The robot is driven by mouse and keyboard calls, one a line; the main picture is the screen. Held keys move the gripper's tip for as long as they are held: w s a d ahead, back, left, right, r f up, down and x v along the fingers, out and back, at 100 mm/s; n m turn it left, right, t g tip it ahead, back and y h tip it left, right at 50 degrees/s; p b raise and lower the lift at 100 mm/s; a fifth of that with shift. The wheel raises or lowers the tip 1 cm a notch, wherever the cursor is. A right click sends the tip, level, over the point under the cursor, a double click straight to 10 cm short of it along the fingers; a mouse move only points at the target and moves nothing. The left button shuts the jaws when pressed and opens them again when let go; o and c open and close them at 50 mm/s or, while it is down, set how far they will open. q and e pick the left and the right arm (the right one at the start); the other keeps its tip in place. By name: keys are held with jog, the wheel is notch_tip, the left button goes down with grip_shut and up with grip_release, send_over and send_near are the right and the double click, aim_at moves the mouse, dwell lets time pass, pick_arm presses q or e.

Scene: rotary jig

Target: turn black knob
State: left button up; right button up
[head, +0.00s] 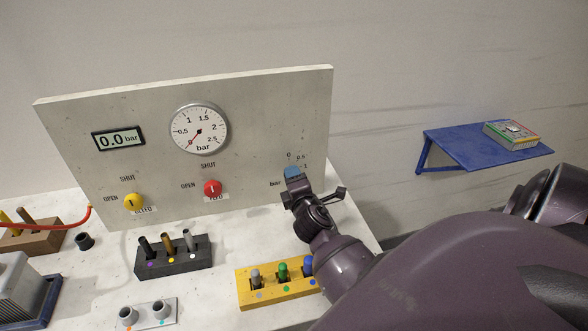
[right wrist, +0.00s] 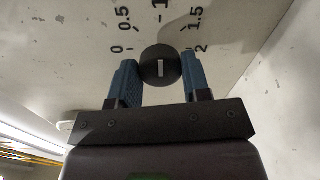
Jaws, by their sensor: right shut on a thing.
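The black knob (right wrist: 160,66) sits on the panel (head: 250,120), with a printed scale from 0 to 2 around it in the right wrist view. Its white mark stands upright in that view, towards the 1. My right gripper (right wrist: 160,78) has its blue fingers on either side of the knob and is shut on it. In the head view my right gripper (head: 292,173) is at the panel's lower right and hides the knob. The round gauge (head: 199,128) has its red needle near 0, and the display (head: 119,138) reads 0.0 bar. My left gripper is not in view.
A yellow knob (head: 134,202) and a red knob (head: 212,187) are on the panel. A dark block (head: 174,263) and a yellow block (head: 268,298) with pegs stand on the bench. A blue shelf (head: 480,150) is on the wall at right.

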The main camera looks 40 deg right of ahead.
dwell(0.4)
jog(key=o, duration=0.9)
jog(key=shift+s, duration=0.1)
jog(key=v, duration=1)
jog(key=shift+s+a+b, duration=0.15)
jog(key=shift+s+b, duration=0.2)
